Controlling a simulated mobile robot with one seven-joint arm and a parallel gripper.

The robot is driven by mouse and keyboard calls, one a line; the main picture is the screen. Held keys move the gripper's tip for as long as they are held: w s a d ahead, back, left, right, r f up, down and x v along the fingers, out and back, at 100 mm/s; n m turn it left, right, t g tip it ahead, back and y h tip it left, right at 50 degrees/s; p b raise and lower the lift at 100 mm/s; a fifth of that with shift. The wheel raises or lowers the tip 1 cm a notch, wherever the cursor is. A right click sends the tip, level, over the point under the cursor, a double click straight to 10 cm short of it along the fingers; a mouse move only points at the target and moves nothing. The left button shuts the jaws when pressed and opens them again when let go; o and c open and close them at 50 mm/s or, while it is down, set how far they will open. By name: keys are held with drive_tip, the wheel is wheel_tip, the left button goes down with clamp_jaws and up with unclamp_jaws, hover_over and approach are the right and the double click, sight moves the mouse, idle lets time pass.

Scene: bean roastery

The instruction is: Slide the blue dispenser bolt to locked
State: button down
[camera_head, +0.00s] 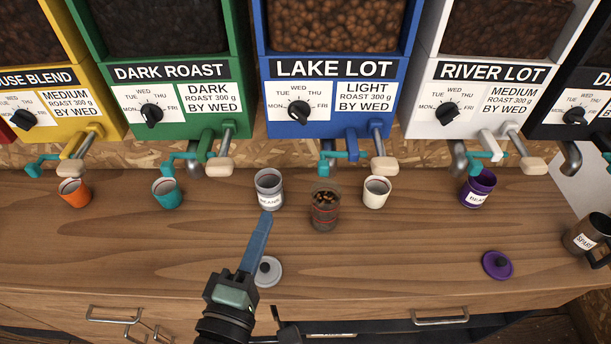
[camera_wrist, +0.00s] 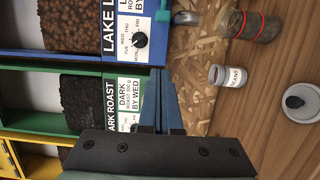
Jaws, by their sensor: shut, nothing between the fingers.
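The blue dispenser (camera_head: 335,64), labelled LAKE LOT, stands at the back centre; part of it shows in the wrist view (camera_wrist: 107,10). Under its front a blue bracket (camera_head: 351,142) carries a teal bolt (camera_head: 338,155). A lever with a cream knob (camera_head: 385,166) hangs just right of it. Whether the bolt sits locked is too small to tell. My gripper (camera_head: 265,216) is shut and empty, its blue-grey fingers pointing toward the dispensers, below and left of the bolt and apart from it. The fingers also show in the wrist view (camera_wrist: 160,78).
Below the blue dispenser stand a grey BEANS canister (camera_head: 269,188), a jar of beans (camera_head: 324,208) and a cream cup (camera_head: 376,191). A grey lid (camera_head: 267,271) lies near my gripper. Green (camera_head: 170,68) and white (camera_head: 487,70) dispensers flank the blue one.

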sight(335, 157)
drive_tip(key=w+d+p, duration=0.5)
drive_tip(key=w+d, duration=0.1)
drive_tip(key=w, duration=0.3)
drive_tip(key=shift+w+d, duration=0.25)
drive_tip(key=shift+w, duration=0.05)
drive_tip(key=d, duration=0.4)
idle(0.4)
